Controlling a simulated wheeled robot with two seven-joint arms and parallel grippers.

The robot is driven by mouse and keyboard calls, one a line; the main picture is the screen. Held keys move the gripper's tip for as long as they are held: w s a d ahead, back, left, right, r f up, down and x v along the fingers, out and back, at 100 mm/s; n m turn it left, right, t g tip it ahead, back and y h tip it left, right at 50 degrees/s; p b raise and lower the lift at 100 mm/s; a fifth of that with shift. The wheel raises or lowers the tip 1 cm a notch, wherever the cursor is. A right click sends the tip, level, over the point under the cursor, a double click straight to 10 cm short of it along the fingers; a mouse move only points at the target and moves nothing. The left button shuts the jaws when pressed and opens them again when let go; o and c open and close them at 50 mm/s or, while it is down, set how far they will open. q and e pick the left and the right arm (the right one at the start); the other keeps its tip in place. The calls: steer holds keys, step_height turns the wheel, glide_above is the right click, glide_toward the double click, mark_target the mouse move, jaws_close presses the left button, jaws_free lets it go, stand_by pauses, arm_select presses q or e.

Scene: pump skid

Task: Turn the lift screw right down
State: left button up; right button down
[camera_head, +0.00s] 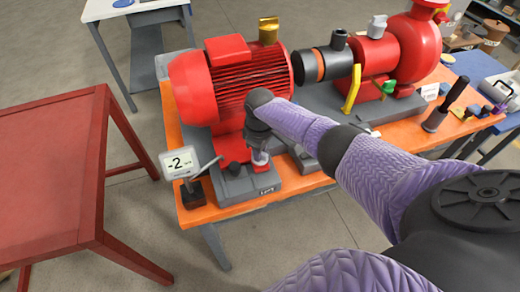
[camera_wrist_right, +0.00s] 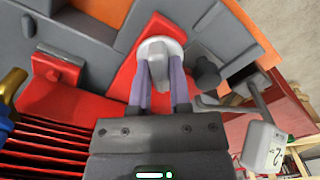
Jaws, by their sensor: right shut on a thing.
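My right gripper (camera_head: 259,148) points down at the near corner of the red motor (camera_head: 235,80), over its foot. In the right wrist view, the two fingers (camera_wrist_right: 160,95) are shut on the upright grey tab of the lift screw (camera_wrist_right: 158,48), which has a pale round disc. In the head view the lift screw (camera_head: 260,158) shows only as a small pale piece under the gripper; the arm hides the rest. A display (camera_head: 177,162) left of the gripper reads -2, with small unit letters I cannot read. My left gripper is not in view.
A grey block (camera_head: 250,185) with a label stands on the orange bench top (camera_head: 225,210) below the gripper. A coupling (camera_head: 320,65) and red pump (camera_head: 410,45) lie to the right. A red table (camera_head: 50,180) stands left, with open floor between.

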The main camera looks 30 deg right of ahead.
steer(key=n, duration=0.5)
steer(key=shift+w+r+n, duration=0.1)
steer(key=shift+n, duration=2)
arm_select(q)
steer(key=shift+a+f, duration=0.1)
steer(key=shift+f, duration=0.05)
arm_select(e)
steer(key=shift+n, duration=0.3)
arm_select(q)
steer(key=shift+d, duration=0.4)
arm_select(e)
steer(key=c, duration=0.6)
jaws_free()
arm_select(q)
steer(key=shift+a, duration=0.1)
arm_select(e)
steer(key=shift+o, duration=0.2)
